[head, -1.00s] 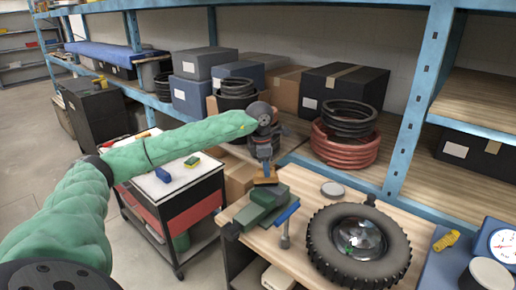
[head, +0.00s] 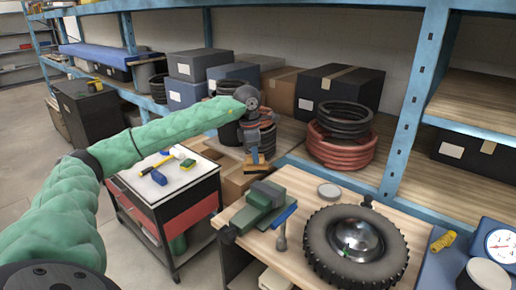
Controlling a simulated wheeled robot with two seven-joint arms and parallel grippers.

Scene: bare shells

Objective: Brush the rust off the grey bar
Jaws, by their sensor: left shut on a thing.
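My left gripper (head: 254,142) hangs over the gap behind the workbench, shut on a brush. The brush (head: 256,167) has a blue upper part and a brown-orange lower block, and points down. It is above and a little left of a green vise (head: 257,210), apart from it. The vise sits at the bench's left corner, with a dark grey-green block on top. I cannot clearly pick out the grey bar or any rust on it. My right gripper is not in view.
A tool cart (head: 166,200) stands left, with a screwdriver, hammer and sponge. Blue shelving (head: 402,110) with boxes and coiled hoses stands behind.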

